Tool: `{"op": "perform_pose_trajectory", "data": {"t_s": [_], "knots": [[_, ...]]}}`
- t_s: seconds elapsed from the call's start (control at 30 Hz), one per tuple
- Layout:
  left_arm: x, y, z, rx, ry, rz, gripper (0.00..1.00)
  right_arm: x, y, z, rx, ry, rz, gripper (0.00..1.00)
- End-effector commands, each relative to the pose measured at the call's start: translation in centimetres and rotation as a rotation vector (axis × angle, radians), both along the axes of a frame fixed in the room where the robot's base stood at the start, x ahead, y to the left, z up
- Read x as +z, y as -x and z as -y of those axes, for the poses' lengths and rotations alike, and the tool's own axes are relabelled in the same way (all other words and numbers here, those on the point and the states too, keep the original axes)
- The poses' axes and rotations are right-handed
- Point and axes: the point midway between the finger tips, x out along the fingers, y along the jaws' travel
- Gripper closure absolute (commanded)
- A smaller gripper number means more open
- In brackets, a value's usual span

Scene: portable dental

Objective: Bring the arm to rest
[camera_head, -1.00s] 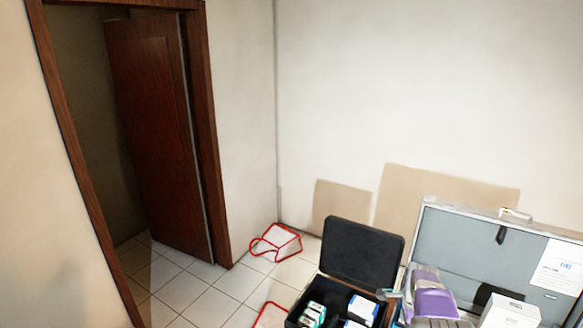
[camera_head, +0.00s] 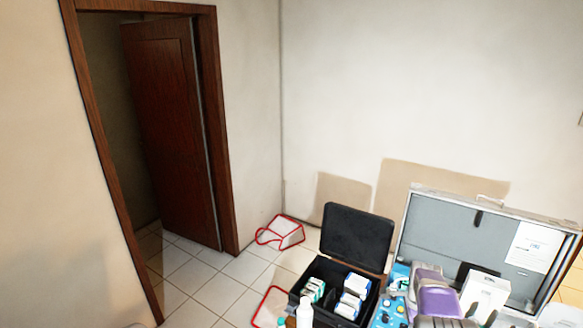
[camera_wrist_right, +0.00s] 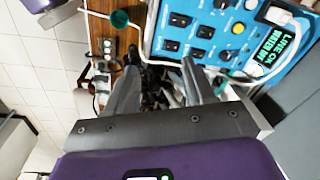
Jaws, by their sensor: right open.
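My right gripper (camera_wrist_right: 160,66) is in the right wrist view. Its two grey fingers stand apart, with nothing visibly held between them. Beyond the fingertips is a blue control panel (camera_wrist_right: 205,45) with black switches, a yellow knob and a lit green display, beside a brown wooden surface (camera_wrist_right: 101,28). In the head view, purple and grey parts of my arm show at the bottom, in front of the open grey case. My left gripper is not in view.
A large open grey case (camera_head: 440,232) stands at the right. A smaller black case (camera_head: 357,238) holds several boxes. A white bottle (camera_head: 304,312) stands in front of it. Red-edged white items (camera_head: 285,232) lie on the tiled floor near the open door (camera_head: 170,130).

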Motion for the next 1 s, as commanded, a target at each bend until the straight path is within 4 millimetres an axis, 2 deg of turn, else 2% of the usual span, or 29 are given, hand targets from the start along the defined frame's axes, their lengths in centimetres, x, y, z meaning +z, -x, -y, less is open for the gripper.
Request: {"op": "perform_pose_trajectory", "data": {"t_s": [0.1, 0.27, 0.47, 0.57, 0.7, 0.83, 1.0], "knots": [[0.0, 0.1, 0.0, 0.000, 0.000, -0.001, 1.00, -3.3, 1.3, -0.7, 0.085, -0.014, -0.021, 0.47], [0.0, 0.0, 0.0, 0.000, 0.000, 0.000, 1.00, -7.6, 3.3, -2.3, 0.225, -0.034, -0.038, 0.47], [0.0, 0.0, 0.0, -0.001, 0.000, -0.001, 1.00, -13.5, 7.3, -5.4, 0.450, -0.074, -0.054, 0.47], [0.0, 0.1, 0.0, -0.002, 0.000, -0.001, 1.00, -16.8, 10.7, -8.1, 0.611, -0.108, -0.056, 0.47], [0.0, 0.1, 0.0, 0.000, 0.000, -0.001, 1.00, -20.6, 16.9, -13.5, 0.893, -0.168, -0.026, 0.47], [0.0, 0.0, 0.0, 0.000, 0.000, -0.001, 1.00, -21.7, 22.1, -18.1, 1.130, -0.213, 0.032, 0.47], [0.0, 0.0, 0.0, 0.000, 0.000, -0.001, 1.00, -21.1, 27.8, -22.9, 1.377, -0.256, 0.128, 0.47]]}}
